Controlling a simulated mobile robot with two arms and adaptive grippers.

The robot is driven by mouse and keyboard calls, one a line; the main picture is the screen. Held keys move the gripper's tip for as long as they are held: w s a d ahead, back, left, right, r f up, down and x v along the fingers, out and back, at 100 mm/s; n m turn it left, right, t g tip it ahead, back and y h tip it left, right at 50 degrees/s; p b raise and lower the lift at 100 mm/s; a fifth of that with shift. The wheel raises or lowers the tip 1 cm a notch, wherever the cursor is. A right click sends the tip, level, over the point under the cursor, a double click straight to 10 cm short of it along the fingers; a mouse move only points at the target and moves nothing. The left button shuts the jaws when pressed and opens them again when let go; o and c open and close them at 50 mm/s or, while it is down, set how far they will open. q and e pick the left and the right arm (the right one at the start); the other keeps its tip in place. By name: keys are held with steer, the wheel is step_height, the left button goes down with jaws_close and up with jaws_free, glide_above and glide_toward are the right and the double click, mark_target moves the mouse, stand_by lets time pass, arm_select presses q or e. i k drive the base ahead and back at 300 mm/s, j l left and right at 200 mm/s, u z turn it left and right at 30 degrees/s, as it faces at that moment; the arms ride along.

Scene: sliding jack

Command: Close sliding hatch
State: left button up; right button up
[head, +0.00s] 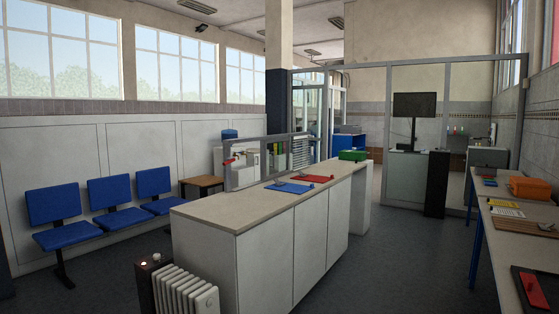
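A low grey-framed panel (262,137) stands upright along the far side of the long white counter (195,210), near its middle. It looks like the sliding hatch, but I cannot tell for sure. Its left end post stands at the counter's edge, and white items show through or behind it. I cannot tell how far it is open. Neither of my grippers shows in this view.
A blue clipboard (289,187), a red clipboard (314,178) and a green box (352,155) lie on the counter. A white radiator (188,291) stands at its near end. Blue chairs (120,206) line the left wall. Floor is clear between counter and right table (510,225).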

mark_target(266, 177)
steer(key=i+z, duration=0.1)
steer(key=z, duration=0.15)
steer(key=i+z, duration=0.25)
steer(key=i, duration=2.2)
steer(key=l, duration=0.1)
